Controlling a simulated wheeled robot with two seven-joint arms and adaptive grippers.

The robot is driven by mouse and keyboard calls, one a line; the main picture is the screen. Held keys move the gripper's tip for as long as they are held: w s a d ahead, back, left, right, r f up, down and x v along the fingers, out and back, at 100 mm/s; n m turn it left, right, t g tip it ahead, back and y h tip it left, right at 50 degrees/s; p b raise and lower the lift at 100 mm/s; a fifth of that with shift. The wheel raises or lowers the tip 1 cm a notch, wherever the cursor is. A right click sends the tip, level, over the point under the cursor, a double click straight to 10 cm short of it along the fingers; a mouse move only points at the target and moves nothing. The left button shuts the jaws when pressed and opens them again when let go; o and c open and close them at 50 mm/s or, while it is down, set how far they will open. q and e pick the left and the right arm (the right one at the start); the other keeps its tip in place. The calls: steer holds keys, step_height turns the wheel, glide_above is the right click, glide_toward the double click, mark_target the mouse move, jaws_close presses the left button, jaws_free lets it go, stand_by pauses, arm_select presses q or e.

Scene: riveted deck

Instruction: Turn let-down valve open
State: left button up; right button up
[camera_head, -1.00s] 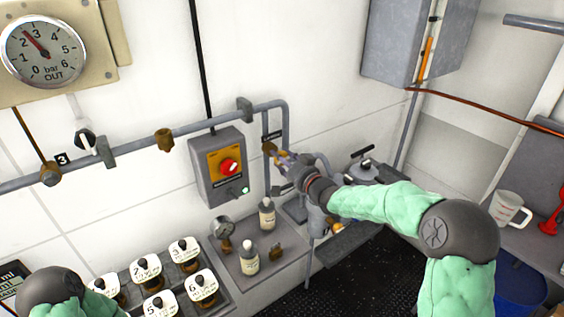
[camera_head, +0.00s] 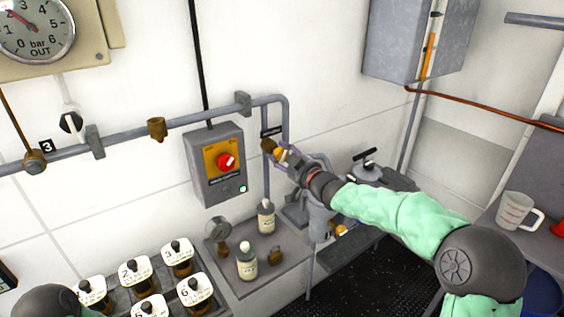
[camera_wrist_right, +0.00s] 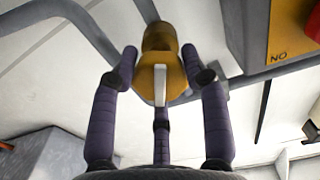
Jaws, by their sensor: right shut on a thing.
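The valve in my right gripper has a yellow knob (camera_wrist_right: 172,82) with a white pointer bar on a brass body, seen in the right wrist view. In the head view its yellow knob (camera_head: 280,154) sits on the upright pipe right of the grey switch box. My right gripper (camera_wrist_right: 160,60) has its purple fingers around the knob and is shut on it. It also shows in the head view (camera_head: 283,156), partly hiding the valve.
The switch box (camera_head: 217,165) with a red knob is close left of the valve. Below stand two bottles (camera_head: 247,262) (camera_head: 266,217) on a grey ledge. A pressure gauge (camera_head: 32,30) is at the upper left, and a clear jug (camera_head: 515,211) at the right.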

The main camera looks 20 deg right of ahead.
steer(key=n+b, duration=0.2)
steer(key=n, duration=0.1)
steer(key=n+b, duration=0.1)
steer(key=n, duration=0.1)
steer(key=shift+r, duration=0.25)
steer(key=shift+n, duration=0.3)
steer(key=o, duration=1.2)
steer(key=shift+c, duration=0.2)
steer(key=shift+f, duration=0.1)
steer(key=shift+s, duration=0.1)
steer(key=shift+s+d, duration=0.25)
steer(key=shift+s, duration=0.25)
steer(key=v, duration=1)
steer(key=shift+s, duration=0.4)
